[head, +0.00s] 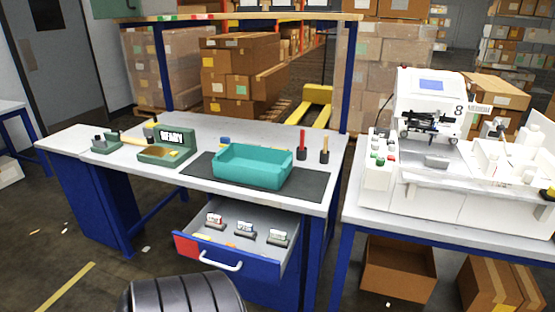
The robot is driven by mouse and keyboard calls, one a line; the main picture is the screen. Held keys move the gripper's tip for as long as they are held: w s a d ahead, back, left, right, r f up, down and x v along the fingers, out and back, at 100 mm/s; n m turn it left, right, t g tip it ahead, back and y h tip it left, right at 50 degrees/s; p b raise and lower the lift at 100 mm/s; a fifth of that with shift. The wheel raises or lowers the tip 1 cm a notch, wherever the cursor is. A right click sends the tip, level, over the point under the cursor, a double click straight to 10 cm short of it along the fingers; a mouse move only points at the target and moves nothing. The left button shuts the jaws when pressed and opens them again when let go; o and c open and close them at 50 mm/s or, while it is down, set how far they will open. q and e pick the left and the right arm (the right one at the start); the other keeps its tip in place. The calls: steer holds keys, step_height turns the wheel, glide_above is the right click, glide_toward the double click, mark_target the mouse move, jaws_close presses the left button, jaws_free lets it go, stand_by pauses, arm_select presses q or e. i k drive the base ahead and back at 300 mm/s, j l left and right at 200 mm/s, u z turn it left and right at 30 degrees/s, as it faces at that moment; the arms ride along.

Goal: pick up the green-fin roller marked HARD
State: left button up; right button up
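An open drawer (262,213) under the workbench holds three small label-bearing pieces standing in a row, which look like rollers. The left one (215,221) shows some red, the middle one (244,230) some blue, and the right one (278,238) looks greenish. Their markings are too small to read, so I cannot tell for certain which says HARD. Neither my left nor my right gripper is in view.
A teal tray (253,179) sits on a dark mat (312,185) on the bench. A green READY device (168,147) stands left of it, and two upright handled tools (302,146) stand right. A white machine (428,105) stands on the right table. The drawer's top is open.

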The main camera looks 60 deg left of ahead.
mark_target(276, 238)
steer(key=u, duration=2.3)
